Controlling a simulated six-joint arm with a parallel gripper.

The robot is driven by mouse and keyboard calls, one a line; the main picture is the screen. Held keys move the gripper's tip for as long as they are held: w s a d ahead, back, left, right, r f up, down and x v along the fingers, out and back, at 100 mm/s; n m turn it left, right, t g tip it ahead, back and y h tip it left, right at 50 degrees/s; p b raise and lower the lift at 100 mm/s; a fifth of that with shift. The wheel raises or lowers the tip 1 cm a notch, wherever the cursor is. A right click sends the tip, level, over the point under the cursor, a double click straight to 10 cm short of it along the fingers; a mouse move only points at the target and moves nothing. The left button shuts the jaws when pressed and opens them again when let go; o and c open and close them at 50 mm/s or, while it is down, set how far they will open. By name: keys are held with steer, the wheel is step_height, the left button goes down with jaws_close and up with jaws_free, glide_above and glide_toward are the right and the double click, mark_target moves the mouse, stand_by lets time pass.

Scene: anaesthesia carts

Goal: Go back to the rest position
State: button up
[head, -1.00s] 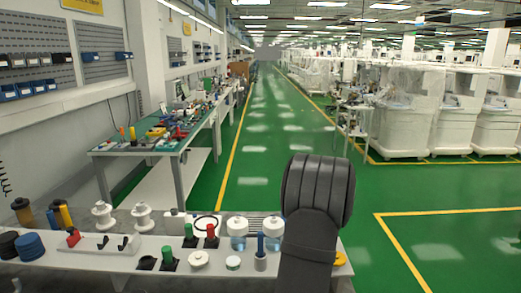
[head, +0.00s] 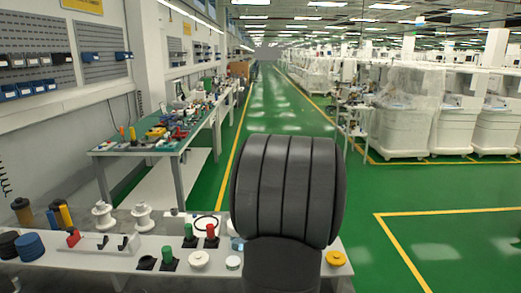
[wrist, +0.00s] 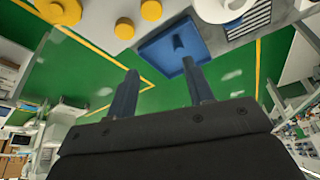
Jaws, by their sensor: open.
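My gripper (wrist: 160,66) shows in the wrist view with its two dark blue fingers spread apart and nothing between them. Beyond the fingertips is a blue square tray (wrist: 150,52) with a small dark blue piece (wrist: 178,42) in it. In the head view my dark ribbed arm link fills the lower middle. It hides part of the white bench (head: 90,258), and the gripper itself does not show there.
On the bench stand a green-topped part (head: 167,254), a red-topped part (head: 211,232), white spools (head: 103,215) and a yellow disc (head: 336,258). A cluttered worktable (head: 160,150) stands at the left back. Open green floor (head: 400,190) lies to the right.

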steer(key=s+a+r+m+h, duration=0.15)
steer(key=s+a+r, duration=0.35)
steer(key=s+a, duration=0.55)
steer(key=s+a+f+n+y, duration=0.1)
steer(key=s+a+f, duration=0.1)
steer(key=a, duration=0.3)
steer(key=shift+s+a+n, duration=0.15)
steer(key=shift+a+n, duration=0.05)
steer(key=shift+n, duration=0.15)
steer(key=shift+f, duration=0.1)
steer(key=d+r+m, duration=0.2)
steer(key=d, duration=0.5)
steer(key=w+d+f+n, duration=0.1)
steer(key=w+d+f, duration=0.2)
steer(key=w+d, duration=0.3)
steer(key=w, duration=0.3)
steer(key=shift+w, duration=0.15)
steer(key=shift+r, duration=0.1)
